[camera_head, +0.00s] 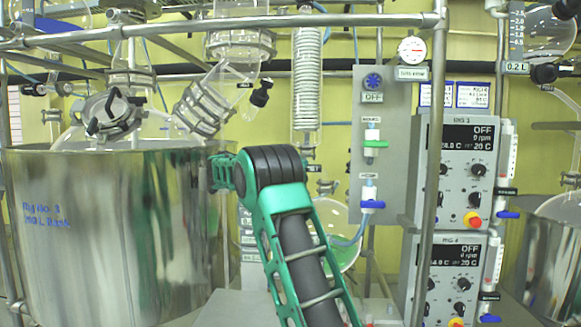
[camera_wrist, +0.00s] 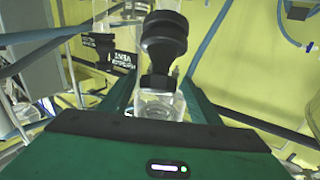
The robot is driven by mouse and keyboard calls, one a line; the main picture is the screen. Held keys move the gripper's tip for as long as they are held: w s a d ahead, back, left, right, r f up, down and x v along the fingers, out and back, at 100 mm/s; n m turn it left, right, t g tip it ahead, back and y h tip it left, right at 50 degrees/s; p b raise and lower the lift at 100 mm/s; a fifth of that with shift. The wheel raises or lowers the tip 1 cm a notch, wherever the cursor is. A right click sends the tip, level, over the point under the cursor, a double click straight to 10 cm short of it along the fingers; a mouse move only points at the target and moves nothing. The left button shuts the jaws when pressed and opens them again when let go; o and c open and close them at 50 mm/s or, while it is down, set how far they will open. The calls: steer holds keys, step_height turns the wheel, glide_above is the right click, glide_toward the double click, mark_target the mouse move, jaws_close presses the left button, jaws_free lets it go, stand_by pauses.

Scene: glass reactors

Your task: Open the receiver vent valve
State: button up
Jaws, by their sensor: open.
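In the wrist view a black valve knob (camera_wrist: 164,38) on a narrow stem stands above a clear glass neck (camera_wrist: 160,104). A black tag (camera_wrist: 124,62) beside it on the left carries white lettering that seems to read vent and receiver, turned over. My gripper (camera_wrist: 157,92) is open. Its green fingers lie to the left and right of the glass neck, below the knob; I cannot tell whether they touch it. In the head view my green arm reaches up and left, and my gripper and this valve are hidden behind the arm and the steel vessel.
A large steel vessel (camera_head: 105,230) stands left of my arm, with glassware above it. A grey valve panel (camera_head: 365,140) and control boxes (camera_head: 460,170) stand to the right. A metal frame post (camera_head: 430,190) crosses in front. Blue tubing (camera_wrist: 207,38) runs near the knob.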

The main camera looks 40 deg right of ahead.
steer(key=c, duration=1.1)
steer(key=shift+o, duration=0.2)
steer(key=shift+a+n+t, duration=0.1)
steer(key=shift+n+t, duration=0.2)
